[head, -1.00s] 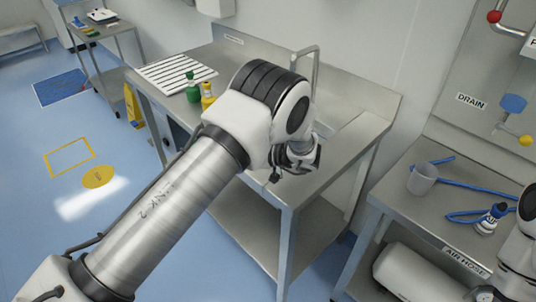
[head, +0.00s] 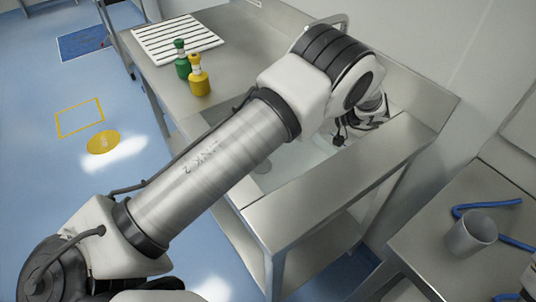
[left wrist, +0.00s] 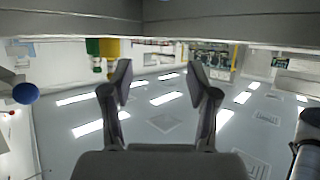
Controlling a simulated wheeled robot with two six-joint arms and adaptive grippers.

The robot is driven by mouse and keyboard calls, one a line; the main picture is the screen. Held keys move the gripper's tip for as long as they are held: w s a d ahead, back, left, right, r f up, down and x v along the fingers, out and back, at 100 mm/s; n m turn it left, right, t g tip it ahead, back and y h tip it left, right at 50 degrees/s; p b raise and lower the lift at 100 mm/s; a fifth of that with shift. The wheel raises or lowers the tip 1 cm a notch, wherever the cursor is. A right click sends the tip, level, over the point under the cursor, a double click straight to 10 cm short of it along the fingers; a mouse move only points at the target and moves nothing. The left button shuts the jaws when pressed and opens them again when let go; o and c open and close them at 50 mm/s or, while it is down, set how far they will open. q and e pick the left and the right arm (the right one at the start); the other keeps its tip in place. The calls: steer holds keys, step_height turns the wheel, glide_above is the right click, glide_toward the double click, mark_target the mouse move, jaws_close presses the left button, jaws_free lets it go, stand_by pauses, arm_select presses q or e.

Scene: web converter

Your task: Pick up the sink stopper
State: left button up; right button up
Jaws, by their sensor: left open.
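My left gripper (head: 350,130) hangs over the sink (head: 405,133) in the steel bench, at its far right part in the head view. In the left wrist view its two fingers (left wrist: 158,80) are spread apart with nothing between them. No stopper shows clearly in the left wrist view. My right gripper is not in view.
A green bottle (head: 182,62) and a yellow-topped bottle (head: 198,78) stand on the bench left of the sink, near a white slatted rack (head: 175,38). A grey cup (head: 471,233) and blue hose (head: 480,208) lie on the right bench. A tall faucet rises behind my arm.

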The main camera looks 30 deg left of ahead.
arm_select(q)
steer(key=s+a+f+p, duration=0.1)
steer(key=a+f, duration=0.1)
steer(key=f, duration=0.1)
steer(key=s+a+f+p, duration=0.1)
steer(key=a+f, duration=0.1)
steer(key=f, duration=0.1)
steer(key=a+f+p, duration=0.1)
steer(key=a+f, duration=0.1)
steer(key=f, duration=0.1)
steer(key=shift+s+a+f, duration=0.1)
steer(key=shift+s+a, duration=0.05)
steer(key=shift+s, duration=0.25)
steer(key=shift+a+f, duration=0.2)
steer(key=shift+d, duration=0.1)
jaws_close()
